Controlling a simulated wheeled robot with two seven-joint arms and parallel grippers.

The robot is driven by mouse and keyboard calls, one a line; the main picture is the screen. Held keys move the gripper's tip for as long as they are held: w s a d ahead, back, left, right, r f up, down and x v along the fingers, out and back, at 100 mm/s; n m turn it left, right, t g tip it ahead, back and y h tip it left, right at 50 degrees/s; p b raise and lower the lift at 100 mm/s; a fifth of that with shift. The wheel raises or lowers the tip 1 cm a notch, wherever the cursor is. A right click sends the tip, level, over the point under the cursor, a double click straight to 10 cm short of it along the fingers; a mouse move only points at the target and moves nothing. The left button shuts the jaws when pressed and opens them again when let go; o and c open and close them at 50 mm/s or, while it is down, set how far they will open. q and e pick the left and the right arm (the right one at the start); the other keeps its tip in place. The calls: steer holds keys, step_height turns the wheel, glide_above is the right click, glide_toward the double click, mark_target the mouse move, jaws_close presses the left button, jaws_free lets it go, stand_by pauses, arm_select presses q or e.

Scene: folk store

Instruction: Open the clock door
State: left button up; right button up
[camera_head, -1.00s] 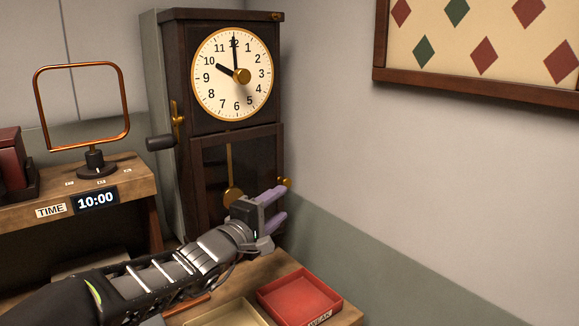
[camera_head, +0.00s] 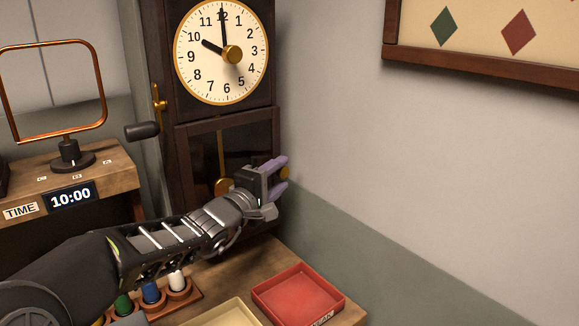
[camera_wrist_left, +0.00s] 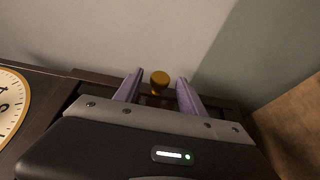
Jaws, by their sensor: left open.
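The tall dark wooden clock (camera_head: 160,60) stands in the corner, with a round white dial (camera_head: 222,50) reading about ten. Its lower glazed door (camera_head: 200,150) is closed, and a brass pendulum shows behind the glass. A round brass knob (camera_head: 285,173) sits at the door's right edge. My left gripper (camera_head: 282,178) is open in front of the door, its purple fingers close to the knob. In the left wrist view the knob (camera_wrist_left: 160,78) lies between and just beyond the two fingertips, with no contact visible. My right gripper is not in view.
A wooden desk (camera_head: 110,180) with a copper frame (camera_head: 100,100) and a 10:00 display (camera_head: 72,197) stands at left. A grey wall is close at right.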

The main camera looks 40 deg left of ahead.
arm_select(q)
steer(key=w, duration=0.3)
steer(key=w+p, duration=0.1)
steer(key=w, duration=0.1)
steer(key=shift+w+a, duration=0.1)
steer(key=shift+a, duration=0.2)
jaws_close()
stand_by(1.1)
